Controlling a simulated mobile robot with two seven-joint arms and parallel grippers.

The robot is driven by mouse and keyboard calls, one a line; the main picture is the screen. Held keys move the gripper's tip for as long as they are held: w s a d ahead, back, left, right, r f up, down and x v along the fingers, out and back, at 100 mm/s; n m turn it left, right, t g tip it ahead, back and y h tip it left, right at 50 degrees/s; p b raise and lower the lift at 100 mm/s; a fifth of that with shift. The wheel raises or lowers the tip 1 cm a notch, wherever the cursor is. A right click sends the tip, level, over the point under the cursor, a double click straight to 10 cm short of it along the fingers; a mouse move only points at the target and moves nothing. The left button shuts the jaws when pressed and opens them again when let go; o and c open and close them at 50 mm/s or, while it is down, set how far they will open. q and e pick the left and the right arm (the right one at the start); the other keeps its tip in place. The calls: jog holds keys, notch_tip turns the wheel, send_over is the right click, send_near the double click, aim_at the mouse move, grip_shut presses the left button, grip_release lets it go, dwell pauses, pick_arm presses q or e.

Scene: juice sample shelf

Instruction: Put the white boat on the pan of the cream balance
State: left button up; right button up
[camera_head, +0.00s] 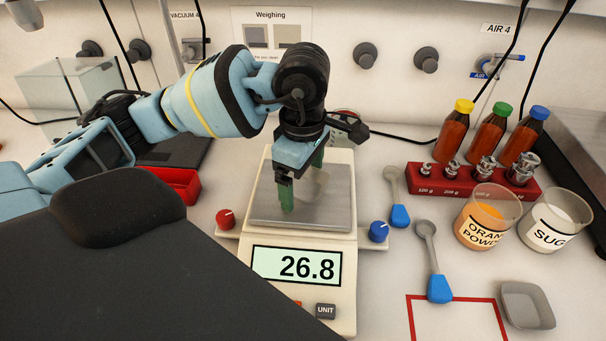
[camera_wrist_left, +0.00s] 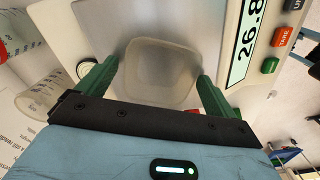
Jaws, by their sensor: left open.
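The cream balance (camera_head: 345,262) stands in the middle of the bench, its display reading 26.8. Its square metal pan (camera_head: 335,215) is on top. The pale, translucent-looking white boat (camera_wrist_left: 160,72) sits on the pan in the left wrist view; in the head view only a part of it (camera_head: 318,185) shows behind my gripper. My left gripper (camera_head: 301,188) is over the pan with its green fingers pointing down. In the left wrist view its fingers (camera_wrist_left: 157,75) are open, one on each side of the boat, with visible gaps. My right gripper is not in view.
A grey boat (camera_head: 527,305) lies beside a red-outlined square (camera_head: 458,297) at the front right. Two blue-handled scoops (camera_head: 399,214) lie right of the balance. A red weight rack (camera_head: 472,183), bottles and two powder beakers (camera_head: 487,218) stand farther right. A red tray (camera_head: 178,184) is at the left.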

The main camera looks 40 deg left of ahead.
aim_at(303, 188)
pick_arm(q)
jog(key=shift+r, duration=0.65)
notch_tip(303, 188, up, 11)
jog(key=p, duration=0.1)
jog(key=shift+p, duration=0.3)
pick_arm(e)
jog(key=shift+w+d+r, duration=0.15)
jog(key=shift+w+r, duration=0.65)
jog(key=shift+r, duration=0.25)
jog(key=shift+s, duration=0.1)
